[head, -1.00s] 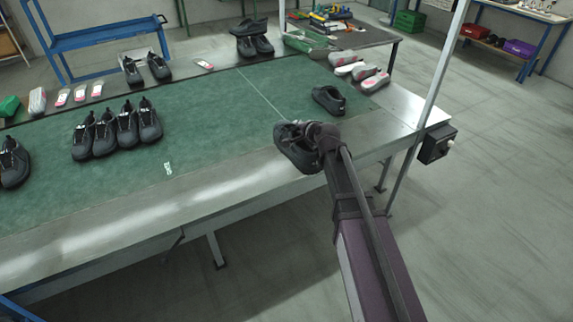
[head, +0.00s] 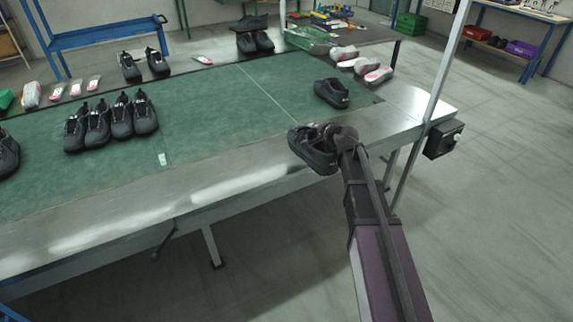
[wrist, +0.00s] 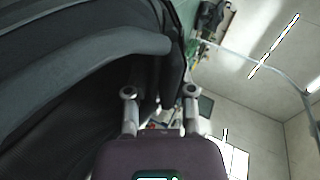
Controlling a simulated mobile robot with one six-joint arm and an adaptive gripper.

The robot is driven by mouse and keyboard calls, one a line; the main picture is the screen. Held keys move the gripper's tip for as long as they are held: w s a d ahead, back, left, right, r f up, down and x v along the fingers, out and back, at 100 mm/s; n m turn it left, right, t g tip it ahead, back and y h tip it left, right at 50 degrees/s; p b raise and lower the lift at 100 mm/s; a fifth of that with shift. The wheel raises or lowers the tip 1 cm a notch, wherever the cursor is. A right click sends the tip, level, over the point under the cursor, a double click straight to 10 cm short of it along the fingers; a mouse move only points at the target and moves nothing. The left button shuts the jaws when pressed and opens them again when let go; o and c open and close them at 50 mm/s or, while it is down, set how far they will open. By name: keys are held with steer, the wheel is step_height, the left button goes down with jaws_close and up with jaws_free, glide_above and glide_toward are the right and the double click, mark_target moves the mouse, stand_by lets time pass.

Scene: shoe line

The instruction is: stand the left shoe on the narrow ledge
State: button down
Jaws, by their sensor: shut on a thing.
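My gripper (head: 335,136) is shut on a black shoe (head: 305,151) at the near side of the work line. The held shoe overlaps the bare steel ledge (head: 225,188) along the front edge; whether its sole touches the ledge cannot be told. It looks roughly level, toe toward the near edge. In the wrist view the shoe (wrist: 75,70) fills the upper left, large and dark, and my gripper's two fingers (wrist: 160,108) reach its edge. Another black shoe (head: 331,93) stands on the green mat (head: 225,110) behind the held one.
Several black shoes (head: 113,118) stand in a row on the mat to the left. Pale insoles (head: 362,64) lie at the back right. A post (head: 445,70) and a black control box (head: 443,140) stand at the right end. The front steel strip left of the held shoe is clear.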

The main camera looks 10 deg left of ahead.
mark_target(317, 146)
steer(key=shift+w+d+f+b, duration=0.25)
steer(key=shift+d+f+b, duration=0.2)
steer(key=shift+f, duration=0.2)
steer(key=shift+w+d+f+b, duration=0.2)
steer(key=shift+d+f+b, duration=0.2)
steer(key=shift+f, duration=0.2)
steer(key=shift+a, duration=0.1)
steer(key=w+a+f+b, duration=0.1)
steer(key=w+a, duration=0.7)
steer(key=a, duration=0.4)
steer(key=shift+w+f, duration=0.15)
steer(key=shift+f, duration=0.05)
steer(key=f+b, duration=0.2)
steer(key=a+f+b, duration=0.1)
steer(key=b, duration=0.1)
steer(key=shift+w+f, duration=0.3)
steer(key=shift+w, duration=0.05)
steer(key=shift+a, duration=0.1)
